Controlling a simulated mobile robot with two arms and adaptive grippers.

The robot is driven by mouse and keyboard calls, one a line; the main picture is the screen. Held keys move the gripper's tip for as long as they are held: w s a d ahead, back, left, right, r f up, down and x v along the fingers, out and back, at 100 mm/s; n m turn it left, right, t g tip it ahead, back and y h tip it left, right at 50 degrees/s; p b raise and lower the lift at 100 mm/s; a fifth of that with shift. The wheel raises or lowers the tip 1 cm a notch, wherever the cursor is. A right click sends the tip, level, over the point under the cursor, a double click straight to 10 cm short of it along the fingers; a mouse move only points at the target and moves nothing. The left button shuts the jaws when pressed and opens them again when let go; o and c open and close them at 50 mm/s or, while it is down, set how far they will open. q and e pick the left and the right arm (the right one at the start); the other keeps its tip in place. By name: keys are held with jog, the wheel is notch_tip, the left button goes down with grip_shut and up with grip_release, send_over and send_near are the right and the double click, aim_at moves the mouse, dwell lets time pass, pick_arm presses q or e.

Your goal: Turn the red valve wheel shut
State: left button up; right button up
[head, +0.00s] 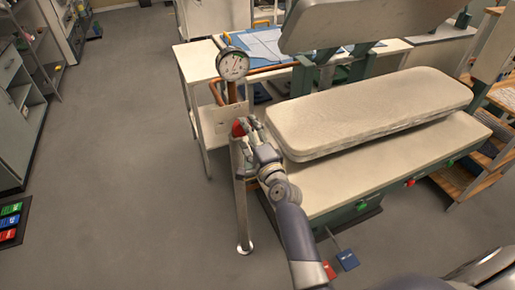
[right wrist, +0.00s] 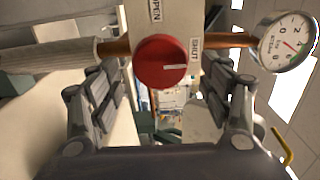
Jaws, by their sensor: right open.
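The red valve wheel (right wrist: 160,62) is a round knob on a pale plate. It also shows in the head view (head: 238,129), partly covered by my right gripper. A white line on the wheel points right, just below the SHUT label (right wrist: 195,49); the OPEN label (right wrist: 156,10) is above the wheel. My right gripper (right wrist: 164,84) is open, its fingers spread left and right of the wheel with visible gaps. In the head view my right gripper (head: 249,127) is right at the wheel. My left gripper is out of view.
A round pressure gauge (head: 233,64) stands above the wheel; copper pipe (right wrist: 232,40) runs beside it. A metal post (head: 242,200) is below. A padded press (head: 370,110) stands close on the right. The floor on the left (head: 120,150) is clear.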

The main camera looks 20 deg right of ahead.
jog(key=s, duration=0.8)
jog(key=shift+s, duration=0.2)
jog(key=shift+d, duration=0.15)
